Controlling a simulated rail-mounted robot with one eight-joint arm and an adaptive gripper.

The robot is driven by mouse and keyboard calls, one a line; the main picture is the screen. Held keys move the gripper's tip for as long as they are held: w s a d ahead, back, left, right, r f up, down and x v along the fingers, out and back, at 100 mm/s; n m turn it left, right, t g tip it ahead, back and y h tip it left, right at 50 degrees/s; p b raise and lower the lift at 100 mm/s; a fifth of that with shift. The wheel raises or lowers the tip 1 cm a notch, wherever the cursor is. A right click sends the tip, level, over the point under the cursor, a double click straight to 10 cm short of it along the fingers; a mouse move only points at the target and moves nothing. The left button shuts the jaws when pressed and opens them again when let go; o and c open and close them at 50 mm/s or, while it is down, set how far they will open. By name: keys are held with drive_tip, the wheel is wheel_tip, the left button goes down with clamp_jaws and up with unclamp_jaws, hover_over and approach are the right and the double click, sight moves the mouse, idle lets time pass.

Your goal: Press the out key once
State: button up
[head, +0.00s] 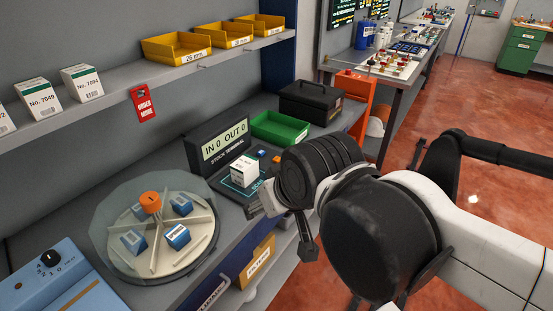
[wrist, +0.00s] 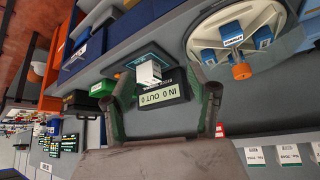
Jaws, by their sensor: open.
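A white box (head: 243,171) stands on the terminal's pad, and this box also shows between my fingers in the wrist view (wrist: 148,72). My gripper (head: 281,230) is open and empty, in front of the terminal and apart from it. In the wrist view, my gripper (wrist: 167,86) partly hides the terminal.
A round dispenser (head: 153,262) with blue boxes and an orange knob stands left of the terminal. A green tray (head: 280,128) and a black case (head: 311,101) stand behind it. A shelf (head: 110,104) with yellow bins and white boxes runs above the counter.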

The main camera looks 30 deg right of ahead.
clamp_jaws()
idle(1.4)
